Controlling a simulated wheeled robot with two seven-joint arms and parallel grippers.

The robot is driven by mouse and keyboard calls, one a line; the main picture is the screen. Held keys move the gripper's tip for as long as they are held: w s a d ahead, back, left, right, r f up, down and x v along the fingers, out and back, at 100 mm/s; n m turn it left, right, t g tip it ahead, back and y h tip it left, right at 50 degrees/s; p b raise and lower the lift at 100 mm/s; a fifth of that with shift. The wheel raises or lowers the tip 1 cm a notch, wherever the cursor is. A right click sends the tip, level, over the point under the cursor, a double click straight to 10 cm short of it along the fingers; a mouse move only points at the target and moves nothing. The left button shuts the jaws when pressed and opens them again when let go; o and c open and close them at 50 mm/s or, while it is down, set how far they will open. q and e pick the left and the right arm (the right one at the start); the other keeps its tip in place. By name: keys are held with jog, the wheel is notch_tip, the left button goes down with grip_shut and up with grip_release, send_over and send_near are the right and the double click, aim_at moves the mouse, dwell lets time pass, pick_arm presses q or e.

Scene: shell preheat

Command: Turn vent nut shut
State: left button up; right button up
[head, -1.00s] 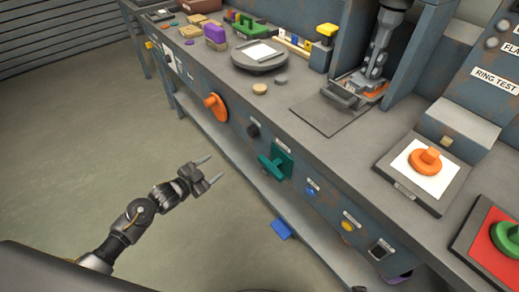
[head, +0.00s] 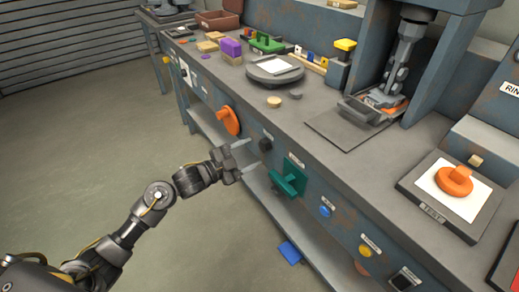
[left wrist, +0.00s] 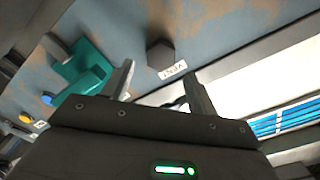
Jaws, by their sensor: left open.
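The vent nut is a small dark knob (head: 265,145) on the bench's blue-grey front panel, beneath a small label. In the left wrist view the dark nut (left wrist: 160,54) stands out from the panel beside a white label (left wrist: 173,70) that seems to read VENT. My left gripper (head: 249,156) is open and empty in front of the panel, its fingers pointing towards the nut. In the left wrist view its two fingers (left wrist: 160,75) are apart, with the nut beyond and between their tips, not touching as far as I can tell. My right gripper is not in view.
On the same panel are an orange handle (head: 228,121), a green handle (head: 288,181) right of the nut, a blue button (head: 325,211) and a yellow button (head: 365,250). A lower shelf (head: 262,205) runs below. Open floor (head: 90,130) lies left.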

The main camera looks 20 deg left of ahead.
aim_at(262, 147)
pick_arm(q)
jog(key=shift+x, duration=2.1)
jog(key=shift+c, duration=0.2)
jog(key=c, duration=1)
